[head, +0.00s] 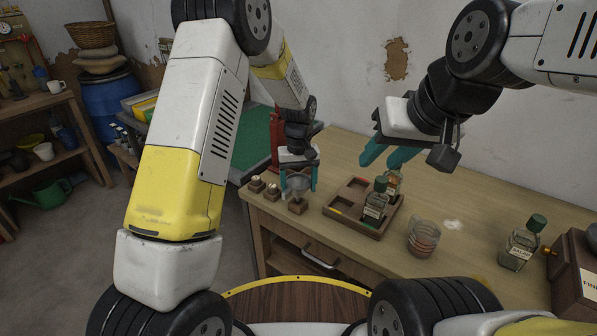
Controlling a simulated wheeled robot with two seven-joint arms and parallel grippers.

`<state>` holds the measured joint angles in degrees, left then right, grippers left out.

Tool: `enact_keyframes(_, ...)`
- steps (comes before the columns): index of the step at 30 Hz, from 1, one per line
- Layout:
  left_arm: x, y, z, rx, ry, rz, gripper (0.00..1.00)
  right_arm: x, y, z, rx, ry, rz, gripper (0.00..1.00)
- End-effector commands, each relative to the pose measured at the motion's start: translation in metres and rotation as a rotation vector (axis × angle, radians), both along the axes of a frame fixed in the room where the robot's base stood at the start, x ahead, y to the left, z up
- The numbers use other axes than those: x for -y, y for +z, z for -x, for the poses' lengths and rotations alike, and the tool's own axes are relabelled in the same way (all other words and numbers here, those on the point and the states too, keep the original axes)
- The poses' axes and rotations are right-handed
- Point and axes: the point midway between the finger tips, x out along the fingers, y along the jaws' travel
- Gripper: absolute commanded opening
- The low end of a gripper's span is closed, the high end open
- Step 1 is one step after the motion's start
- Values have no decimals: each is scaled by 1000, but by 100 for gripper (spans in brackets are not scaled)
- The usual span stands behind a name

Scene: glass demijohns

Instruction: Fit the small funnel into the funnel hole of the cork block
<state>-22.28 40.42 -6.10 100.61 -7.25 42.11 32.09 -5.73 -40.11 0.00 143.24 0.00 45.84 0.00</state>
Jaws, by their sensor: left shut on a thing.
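My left gripper (299,184) has its teal fingers pointing down near the front left of the wooden table. It is shut on a small grey piece that looks like the small funnel (299,183). A small brown block (298,206) sits directly below it, on the table; I cannot tell whether the funnel touches it. Two similar brown blocks stand to the left, one near (273,191) and one farther left (256,184), with pale tops. I cannot tell which is the cork block, and no hole is clear. My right gripper (388,155) is open and empty above the table's back.
A brown compartment tray (341,212) holds green-capped bottles (375,200). A glass jar (423,238) stands to its right. Farther right are a bottle (522,243) and a brown box (575,275). A red stand (276,135) rises behind the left gripper. The table's back right is mostly clear.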

Motion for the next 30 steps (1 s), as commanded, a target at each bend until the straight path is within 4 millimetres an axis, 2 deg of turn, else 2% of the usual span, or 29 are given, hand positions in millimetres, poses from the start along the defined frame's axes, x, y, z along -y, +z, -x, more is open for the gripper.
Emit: enact_keyframes(30, 0, -21, 0, 0, 0, 0, 0, 0, 0, 0, 0, 0, 0, 37)
